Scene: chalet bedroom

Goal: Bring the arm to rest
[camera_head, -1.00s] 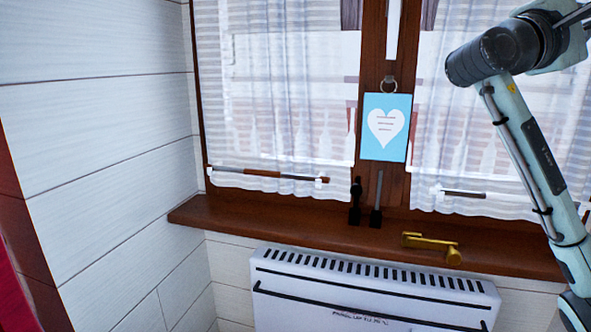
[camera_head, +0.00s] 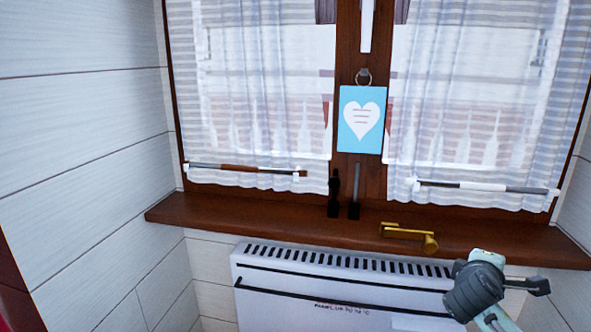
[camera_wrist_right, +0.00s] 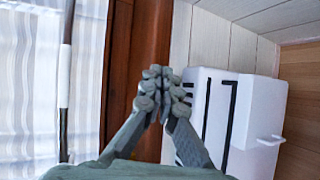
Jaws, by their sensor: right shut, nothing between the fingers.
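My right gripper (camera_wrist_right: 163,82) shows in the right wrist view with its two grey fingers together and nothing between them. Behind it are the brown wooden sill and the white heater, turned sideways in that view. In the head view, part of my arm (camera_head: 478,290) shows at the lower right, in front of the heater's right end. Its fingers cannot be made out there. My left gripper is in neither view.
A brown window sill (camera_head: 290,225) holds a brass handle (camera_head: 408,236) and two small dark upright pieces. A white heater (camera_head: 340,290) stands below. A blue heart card (camera_head: 362,119) hangs on the window post between curtains (camera_head: 260,90). A white plank wall is at left.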

